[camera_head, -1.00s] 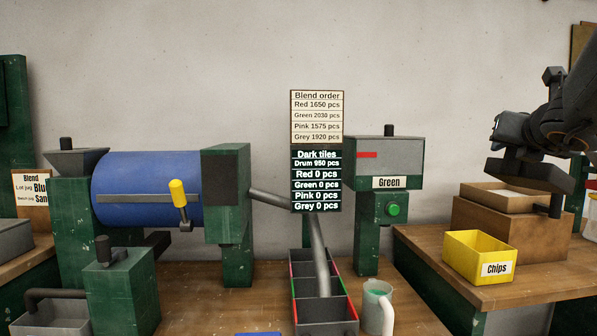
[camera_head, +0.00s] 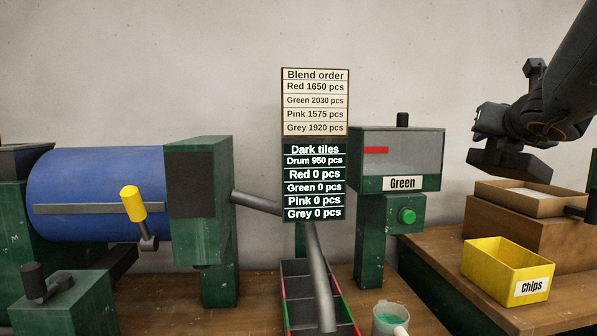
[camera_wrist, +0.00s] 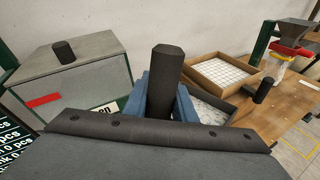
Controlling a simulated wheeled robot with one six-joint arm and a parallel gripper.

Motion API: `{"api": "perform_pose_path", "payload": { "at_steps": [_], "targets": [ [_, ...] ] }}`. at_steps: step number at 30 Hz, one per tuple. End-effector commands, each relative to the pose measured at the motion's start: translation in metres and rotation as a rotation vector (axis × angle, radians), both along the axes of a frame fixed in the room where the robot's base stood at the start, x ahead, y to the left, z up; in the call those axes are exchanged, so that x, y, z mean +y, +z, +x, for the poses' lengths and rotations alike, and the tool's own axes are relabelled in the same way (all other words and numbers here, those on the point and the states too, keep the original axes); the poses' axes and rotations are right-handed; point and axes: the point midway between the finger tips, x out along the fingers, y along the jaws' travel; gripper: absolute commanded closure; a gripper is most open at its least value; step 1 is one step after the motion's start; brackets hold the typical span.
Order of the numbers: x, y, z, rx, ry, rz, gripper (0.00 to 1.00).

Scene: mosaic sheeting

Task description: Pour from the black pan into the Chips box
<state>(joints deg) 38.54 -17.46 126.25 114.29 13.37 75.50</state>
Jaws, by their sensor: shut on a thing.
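The yellow Chips box (camera_head: 490,262) stands upright and open-topped on the wooden bench at the right, its label facing me. It looks empty from here. My gripper (camera_head: 490,122) hangs above and behind it, a little higher than a wooden tray. In the wrist view the blue fingers of my gripper (camera_wrist: 163,100) are closed around a black upright handle (camera_wrist: 166,68). A wide dark panel fills the bottom of that view. I cannot make out the Chips box there.
A wooden tray (camera_head: 555,203) with white contents sits on a block behind the Chips box. The Green dispenser (camera_head: 400,160) stands to the left, near my gripper. A compartment tray (camera_head: 300,310) and a mug (camera_head: 390,318) are low in the middle. The blue drum (camera_head: 100,190) is far left.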

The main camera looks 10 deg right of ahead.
Motion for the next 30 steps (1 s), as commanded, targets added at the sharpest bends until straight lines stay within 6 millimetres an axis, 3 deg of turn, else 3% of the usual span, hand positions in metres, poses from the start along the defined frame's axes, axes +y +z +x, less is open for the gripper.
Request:
{"api": "perform_pose_path", "payload": {
  "at_steps": [11, 24, 30],
  "targets": [
    [-0.003, -0.028, 0.006, -0.001, -0.005, -0.001, 1.0],
    [-0.003, -0.087, 0.023, -0.001, -0.005, -0.001, 1.0],
    [-0.002, -0.096, 0.025, -0.001, -0.004, 0.001, 1.0]
  ]
}}
